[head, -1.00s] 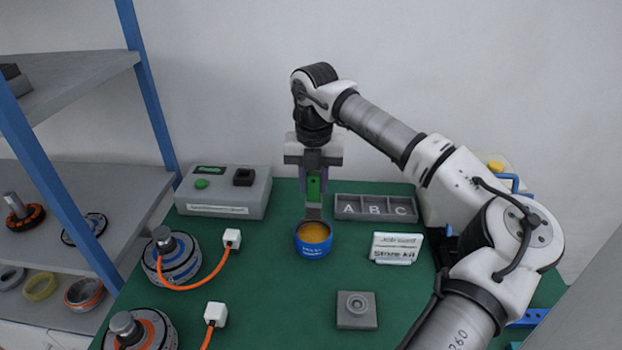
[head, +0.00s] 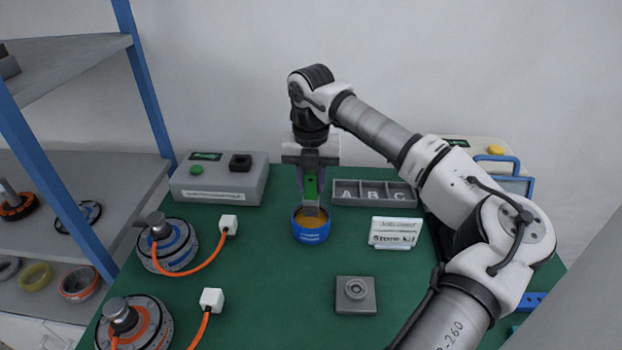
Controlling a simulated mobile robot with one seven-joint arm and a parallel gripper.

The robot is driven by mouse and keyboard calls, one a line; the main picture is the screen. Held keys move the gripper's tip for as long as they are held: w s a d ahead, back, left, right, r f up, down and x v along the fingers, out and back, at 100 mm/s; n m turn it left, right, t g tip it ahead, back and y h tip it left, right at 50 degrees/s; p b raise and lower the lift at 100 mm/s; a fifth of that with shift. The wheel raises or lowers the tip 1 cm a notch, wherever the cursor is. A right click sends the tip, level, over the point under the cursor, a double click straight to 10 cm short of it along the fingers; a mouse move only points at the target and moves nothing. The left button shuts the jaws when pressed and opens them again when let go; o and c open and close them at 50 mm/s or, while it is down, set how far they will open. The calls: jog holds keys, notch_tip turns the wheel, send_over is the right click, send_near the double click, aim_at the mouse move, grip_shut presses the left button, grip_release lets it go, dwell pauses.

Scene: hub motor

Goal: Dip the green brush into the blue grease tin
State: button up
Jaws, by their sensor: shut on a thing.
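The green brush (head: 311,186) is upright in my gripper (head: 311,180), which is shut on its handle. The brush's grey lower end (head: 311,208) reaches down to the mouth of the blue grease tin (head: 311,235). The tin is open, with amber grease (head: 311,221) inside, and stands on the green bench mat. The brush end overlaps the grease in the head view; its tip seems to be within the rim, but how deep it sits I cannot tell.
A grey tray marked A B C (head: 374,203) and a white sign (head: 395,232) stand to the right. A grey block (head: 355,296) is in front. Two motors (head: 168,246) with orange cables and a grey control box (head: 219,180) are at the left.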

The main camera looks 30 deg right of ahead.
aim_at(312, 172)
jog(key=shift+f+b, duration=1.8)
jog(key=shift+f, duration=0.65)
jog(key=shift+r, duration=0.1)
jog(key=shift+r+p, duration=2.4)
jog(key=shift+r, duration=1.8)
jog(key=shift+f, duration=0.1)
